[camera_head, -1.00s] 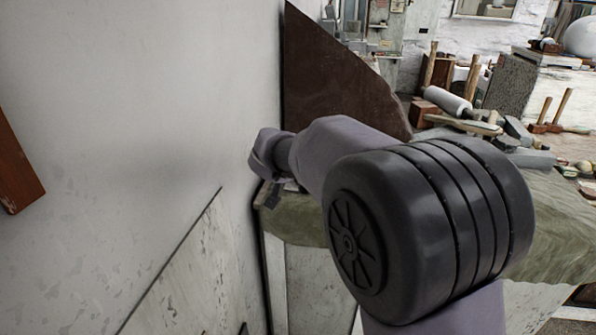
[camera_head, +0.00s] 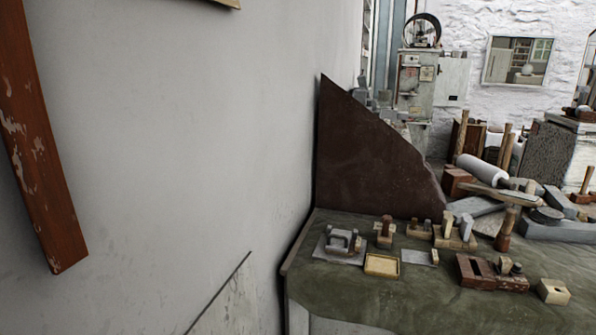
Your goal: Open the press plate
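No part shows clearly as the press plate. On the near end of the bench (camera_head: 400,305) lies a small grey plate with raised metal fittings (camera_head: 341,243). A flat grey plate with a small wooden block at its edge (camera_head: 419,257) lies to its right. A brown wooden device with blocks on top (camera_head: 490,272) sits further right. I cannot tell which of these, if any, has the press plate, or whether it is open or closed. My gripper and arm are out of view.
A shallow yellow tray (camera_head: 382,265) and a pale wooden block (camera_head: 553,291) lie on the bench. A dark brown sloped panel (camera_head: 372,160) stands behind, against the grey wall (camera_head: 180,130). Stones and tools crowd the bench's back right. A reddish wooden beam (camera_head: 35,150) hangs at left.

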